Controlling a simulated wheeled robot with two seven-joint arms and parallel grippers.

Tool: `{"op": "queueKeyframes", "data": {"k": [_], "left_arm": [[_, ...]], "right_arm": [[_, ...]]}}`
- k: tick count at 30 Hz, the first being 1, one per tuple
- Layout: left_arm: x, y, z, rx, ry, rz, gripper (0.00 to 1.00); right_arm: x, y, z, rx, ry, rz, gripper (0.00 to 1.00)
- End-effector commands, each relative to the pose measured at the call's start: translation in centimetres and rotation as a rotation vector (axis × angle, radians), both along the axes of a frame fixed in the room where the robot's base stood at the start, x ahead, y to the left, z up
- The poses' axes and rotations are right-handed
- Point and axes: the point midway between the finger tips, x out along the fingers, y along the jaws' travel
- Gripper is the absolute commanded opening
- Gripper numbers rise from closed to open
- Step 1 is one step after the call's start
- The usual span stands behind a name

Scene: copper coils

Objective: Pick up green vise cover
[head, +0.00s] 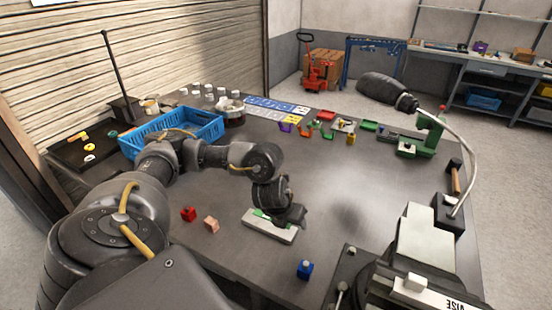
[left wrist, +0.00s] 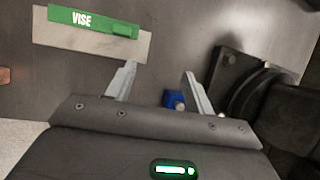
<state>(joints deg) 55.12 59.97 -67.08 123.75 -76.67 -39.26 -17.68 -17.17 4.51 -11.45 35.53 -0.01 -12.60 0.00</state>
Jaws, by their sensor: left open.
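The green vise cover (left wrist: 95,22), marked VISE, lies on a pale flat plate (left wrist: 60,38) on the table. In the head view the cover (head: 262,214) is partly hidden by my left gripper (head: 292,218), and the plate (head: 268,229) sticks out below it. In the left wrist view my left gripper (left wrist: 159,72) is open, with nothing between its fingers. The cover lies ahead and to the left of the fingertips, apart from them. My right gripper is not in view.
A blue block (head: 305,269) stands near the front edge; red (head: 188,214) and tan (head: 211,224) blocks lie left of the plate. A grey machine vise (head: 425,245) stands at the right. A blue crate (head: 205,128) is at the left. The table's middle right is clear.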

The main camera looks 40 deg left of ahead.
Motion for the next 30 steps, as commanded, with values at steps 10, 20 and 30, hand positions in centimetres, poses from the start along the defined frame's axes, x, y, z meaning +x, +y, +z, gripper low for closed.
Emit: {"op": "queueKeyframes", "data": {"k": [10,20,30], "left_arm": [[-0.7,5.9,1.5,0.138,0.07,-0.004,0.53],[0.8,6.3,-2.5,0.135,0.07,-0.001,0.53],[1.4,6.5,-3.9,0.136,0.068,-0.002,0.53]], "right_arm": [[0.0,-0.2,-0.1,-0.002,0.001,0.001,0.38],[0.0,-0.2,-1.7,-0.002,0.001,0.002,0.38],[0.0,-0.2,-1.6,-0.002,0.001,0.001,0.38]]}}
